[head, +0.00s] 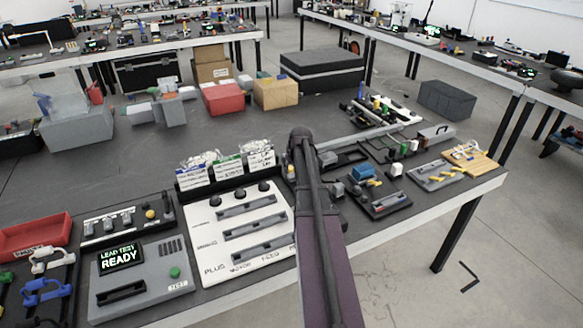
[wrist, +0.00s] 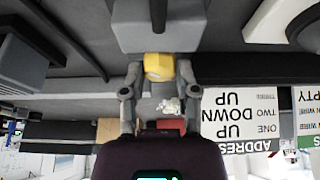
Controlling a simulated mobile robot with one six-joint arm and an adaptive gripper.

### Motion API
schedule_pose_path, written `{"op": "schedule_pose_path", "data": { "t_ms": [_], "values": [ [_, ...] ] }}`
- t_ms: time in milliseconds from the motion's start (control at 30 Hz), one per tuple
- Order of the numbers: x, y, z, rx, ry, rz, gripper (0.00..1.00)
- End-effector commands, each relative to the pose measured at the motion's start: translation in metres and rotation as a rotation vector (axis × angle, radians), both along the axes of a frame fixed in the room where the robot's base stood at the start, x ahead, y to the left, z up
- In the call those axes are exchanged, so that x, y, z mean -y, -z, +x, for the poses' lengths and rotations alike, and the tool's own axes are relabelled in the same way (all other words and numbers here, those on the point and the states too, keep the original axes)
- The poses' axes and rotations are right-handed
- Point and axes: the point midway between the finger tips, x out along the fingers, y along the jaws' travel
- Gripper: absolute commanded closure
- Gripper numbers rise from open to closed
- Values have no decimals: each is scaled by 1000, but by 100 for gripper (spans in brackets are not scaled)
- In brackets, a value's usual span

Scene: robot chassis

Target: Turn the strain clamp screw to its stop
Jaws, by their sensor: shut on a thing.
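In the wrist view, my gripper (wrist: 159,72) has its two grey fingers closed around a yellow knob-like piece, which I take to be the clamp screw (wrist: 158,66). The screw sits against a grey block (wrist: 158,38), likely part of the strain clamp. The screw's turn angle and its stop cannot be made out. In the head view, my arm covers the gripper and most of the clamp area, right of the white panel with slots (head: 240,228).
Label cards (head: 228,165) stand in a dark rack behind the white panel. A tester (head: 140,280) reading "LEAD TEST READY" is at front left.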

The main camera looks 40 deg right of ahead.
Motion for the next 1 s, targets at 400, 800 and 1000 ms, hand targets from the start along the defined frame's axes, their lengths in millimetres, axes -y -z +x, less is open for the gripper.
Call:
{"op": "schedule_pose_path", "data": {
  "t_ms": [400,800,1000],
  "values": [
    [-2,0,1,-1,336,-1,100],
    [-1,0,1,-1,557,1,100],
    [-1,0,0,-2,589,0,100]
  ]
}}
